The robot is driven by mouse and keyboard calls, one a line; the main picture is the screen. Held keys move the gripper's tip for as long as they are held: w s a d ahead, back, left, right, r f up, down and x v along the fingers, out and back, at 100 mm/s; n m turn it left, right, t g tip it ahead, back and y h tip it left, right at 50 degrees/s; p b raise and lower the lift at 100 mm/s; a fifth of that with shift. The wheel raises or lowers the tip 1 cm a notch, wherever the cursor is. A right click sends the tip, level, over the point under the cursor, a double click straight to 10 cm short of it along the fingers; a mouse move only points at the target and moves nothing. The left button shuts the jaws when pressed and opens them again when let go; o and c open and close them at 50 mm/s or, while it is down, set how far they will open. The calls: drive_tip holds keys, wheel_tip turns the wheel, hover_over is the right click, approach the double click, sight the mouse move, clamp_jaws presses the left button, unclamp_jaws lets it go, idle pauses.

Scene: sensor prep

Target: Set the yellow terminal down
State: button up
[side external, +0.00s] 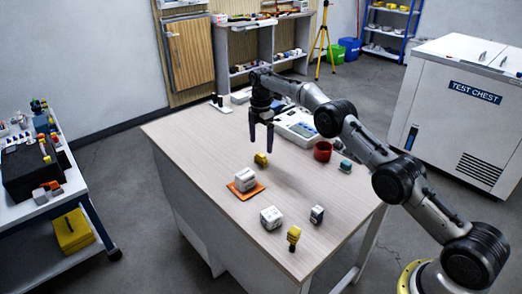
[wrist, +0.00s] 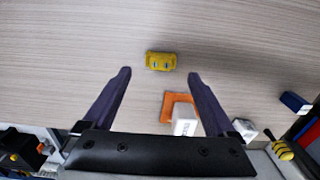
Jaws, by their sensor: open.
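The yellow terminal (side external: 261,159) lies on the wooden table top, and it also shows in the wrist view (wrist: 161,61) near the top middle. Two small dark spots mark its face there. My gripper (side external: 261,147) is open and empty above the table, with its fingers pointing down. In the wrist view its fingertips (wrist: 160,74) are spread wide, with the yellow terminal between and just beyond them in the picture. The gripper and terminal look apart, with a gap of air between the fingertips and the table.
A white block (side external: 244,180) sits on an orange mat (side external: 254,191) in front of the terminal. A white cube (side external: 271,217), a small dark-and-white block (side external: 317,214) and a yellow-and-black piece (side external: 293,236) stand nearer. A red cup (side external: 322,151) is to the right. The table's left side is clear.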

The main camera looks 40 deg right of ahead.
drive_tip(key=shift+r, duration=0.75)
drive_tip(key=s+a+r+m+t, duration=0.15)
drive_tip(key=s+r+m, duration=0.3)
drive_tip(key=r, duration=0.85)
drive_tip(key=s+a+r+m+t, duration=0.1)
drive_tip(key=s+a+r+m, duration=0.1)
drive_tip(key=s+r, duration=0.45)
drive_tip(key=s+a+r+m, duration=0.25)
drive_tip(key=s+r, duration=0.25)
drive_tip(key=s, duration=0.3)
drive_tip(key=s+a+m+t, duration=0.15)
drive_tip(key=s+m, duration=0.25)
drive_tip(key=s, duration=1.1)
drive_tip(key=s+f+m+t, duration=0.1)
drive_tip(key=s+f+m, duration=0.4)
drive_tip(key=s, duration=0.9)
wheel_tip(320, 180, down, 2)
drive_tip(key=shift+a+f+t, duration=0.1)
drive_tip(key=shift+a+t, duration=0.15)
drive_tip(key=shift+t, duration=0.05)
